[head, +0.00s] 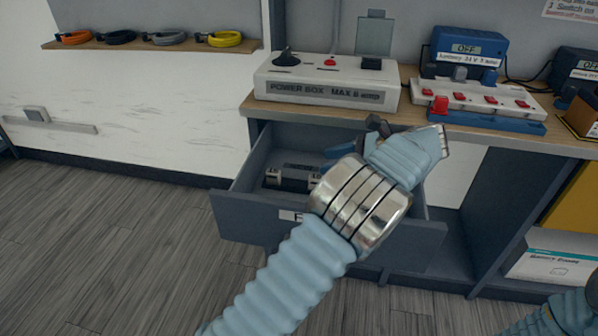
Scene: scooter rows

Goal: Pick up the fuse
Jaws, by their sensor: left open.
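No fuse can be made out for certain. The open drawer (255,226) under the bench holds a dark block with metal ends (291,180); I cannot tell whether this is a fuse or a holder. My left gripper (356,139) is open above the back of the drawer, just below the bench edge, to the right of the block and apart from it. My left wrist hides the right part of the drawer and part of its label. Of my right arm only a sleeve shows at the bottom right corner; its gripper is out of view.
A white power box (325,88) with a raised grey lid (374,36) stands on the bench above the drawer. A switch strip (478,101) and blue meter (468,50) stand to its right. A shelf (150,45) holds coiled cables. Floor at left is clear.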

